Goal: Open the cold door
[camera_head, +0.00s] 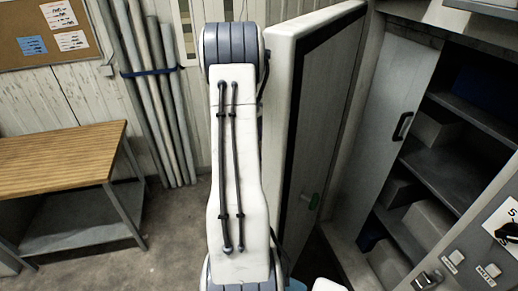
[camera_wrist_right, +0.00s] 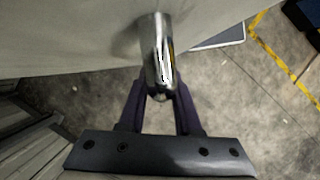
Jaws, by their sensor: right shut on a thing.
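The cold door (camera_head: 341,92) is a thick white slab with a dark seal around its inner face. In the right wrist view, my right gripper (camera_wrist_right: 162,93) is shut on a shiny metal handle (camera_wrist_right: 154,40) on a pale panel (camera_wrist_right: 65,35). The handle's end sits between the dark fingers. My arm hides the door's near edge in the head view, and the right gripper is hidden there. My left gripper is in neither view.
A wooden-topped bench (camera_head: 60,160) stands at the left, with upright pipes (camera_head: 155,90) behind it. Dark shelves (camera_head: 440,175) and a pale panel with a black handle (camera_head: 402,126) are at the right. A control panel (camera_head: 470,258) is at lower right. Floor is clear near the bench.

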